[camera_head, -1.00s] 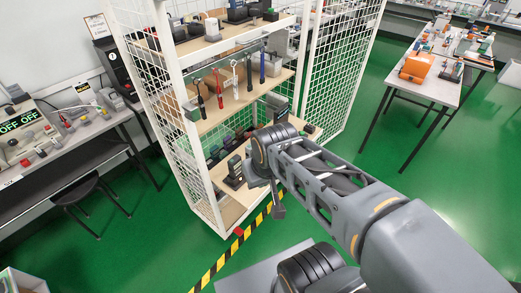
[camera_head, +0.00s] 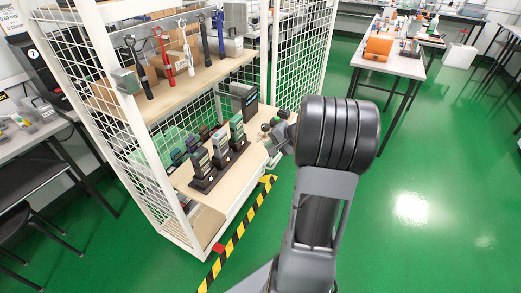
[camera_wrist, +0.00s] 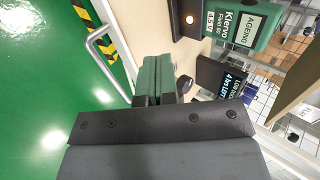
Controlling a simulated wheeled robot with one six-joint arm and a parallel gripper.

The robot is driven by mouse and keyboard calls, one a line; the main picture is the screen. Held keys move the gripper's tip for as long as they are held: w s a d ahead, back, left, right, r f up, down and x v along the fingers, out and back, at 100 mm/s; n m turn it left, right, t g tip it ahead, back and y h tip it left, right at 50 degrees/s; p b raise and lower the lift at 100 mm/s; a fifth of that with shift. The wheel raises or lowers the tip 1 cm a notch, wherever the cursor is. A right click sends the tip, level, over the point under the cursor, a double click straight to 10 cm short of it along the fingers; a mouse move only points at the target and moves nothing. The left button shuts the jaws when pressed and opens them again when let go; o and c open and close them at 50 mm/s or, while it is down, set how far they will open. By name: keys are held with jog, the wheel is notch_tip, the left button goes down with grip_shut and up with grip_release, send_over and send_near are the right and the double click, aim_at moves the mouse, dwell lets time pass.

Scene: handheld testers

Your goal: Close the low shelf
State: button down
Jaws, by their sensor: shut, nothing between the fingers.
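The low shelf (camera_head: 182,181) is a pale wooden board with a white front edge, low in the white mesh rack. I cannot tell how far it stands out. A bent metal handle (camera_wrist: 92,42) shows in the wrist view, left of the fingers, by the shelf's board (camera_wrist: 142,22). My gripper (camera_head: 268,135) is at the shelf's right front part. In the wrist view my gripper (camera_wrist: 152,72) has its green-padded fingers shut together and empty, apart from the handle in the picture.
An upper shelf (camera_head: 190,78) with hanging tools is above. A dark labelled device (camera_wrist: 222,78) and a green labelled box (camera_wrist: 245,25) are close right of the fingers. Yellow-black tape (camera_head: 235,238) marks the floor. Open green floor lies right; a white table (camera_head: 392,62) stands behind.

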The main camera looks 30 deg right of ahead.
aim_at(241, 149)
jog(key=b+x, duration=0.1)
jog(key=x, duration=0.7)
jog(key=shift+a, duration=0.15)
jog(key=shift+w+a+f, duration=0.1)
jog(key=shift+w+a, duration=0.15)
jog(key=shift+w, duration=0.25)
jog(key=shift+w+a, duration=0.25)
jog(key=shift+w, duration=0.25)
jog(key=shift+w+a, duration=0.25)
jog(key=shift+w, duration=0.2)
jog(key=shift+w+a, duration=0.25)
jog(key=shift+w, duration=0.2)
jog(key=shift+w, duration=0.15)
